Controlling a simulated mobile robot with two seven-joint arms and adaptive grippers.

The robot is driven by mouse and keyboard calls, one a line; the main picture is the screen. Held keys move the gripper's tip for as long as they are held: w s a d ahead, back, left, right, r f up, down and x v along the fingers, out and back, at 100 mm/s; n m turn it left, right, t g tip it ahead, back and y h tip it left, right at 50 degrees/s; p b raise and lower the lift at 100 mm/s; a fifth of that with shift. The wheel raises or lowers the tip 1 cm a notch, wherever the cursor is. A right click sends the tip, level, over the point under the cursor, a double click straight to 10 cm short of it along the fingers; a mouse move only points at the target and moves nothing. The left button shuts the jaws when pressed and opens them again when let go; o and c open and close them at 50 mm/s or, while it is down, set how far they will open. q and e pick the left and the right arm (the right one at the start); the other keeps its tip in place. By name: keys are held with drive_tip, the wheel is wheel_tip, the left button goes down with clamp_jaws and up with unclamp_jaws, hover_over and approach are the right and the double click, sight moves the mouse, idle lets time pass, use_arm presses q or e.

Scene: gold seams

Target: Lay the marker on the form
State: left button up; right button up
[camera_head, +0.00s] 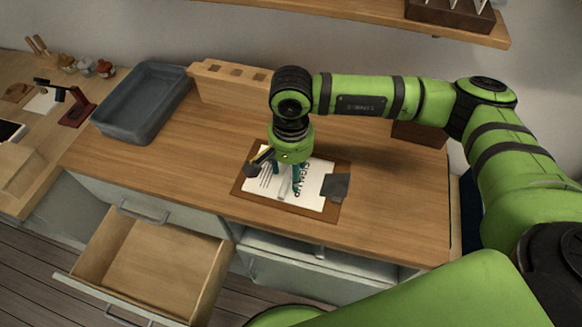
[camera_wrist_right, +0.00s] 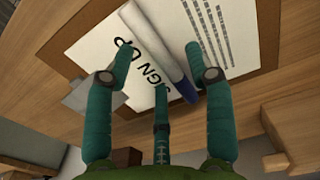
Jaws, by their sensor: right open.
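The form (camera_head: 312,196) is a white "SIGN UP" sheet on a brown clipboard (camera_head: 241,189) with a grey clip, on the wooden counter. It also shows in the right wrist view (camera_wrist_right: 105,40). The marker (camera_wrist_right: 150,40), white with a blue end, lies across the form in the right wrist view, between my fingers. In the head view it is a pale bar (camera_head: 285,188) partly hidden by the fingers. My right gripper (camera_head: 287,186) is open just above the form, teal fingers apart around the marker; they show in the right wrist view (camera_wrist_right: 161,70). My left gripper is out of view.
A grey-blue tray (camera_head: 117,128) stands at the counter's back left, beside a wooden block with square holes (camera_head: 215,88). An open, empty drawer (camera_head: 157,270) juts out at the front left. The counter right of the clipboard (camera_head: 400,215) is clear.

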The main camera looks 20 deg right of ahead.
wheel_tip(320, 180, up, 12)
idle(0.4)
drive_tip(key=shift+f, duration=0.1)
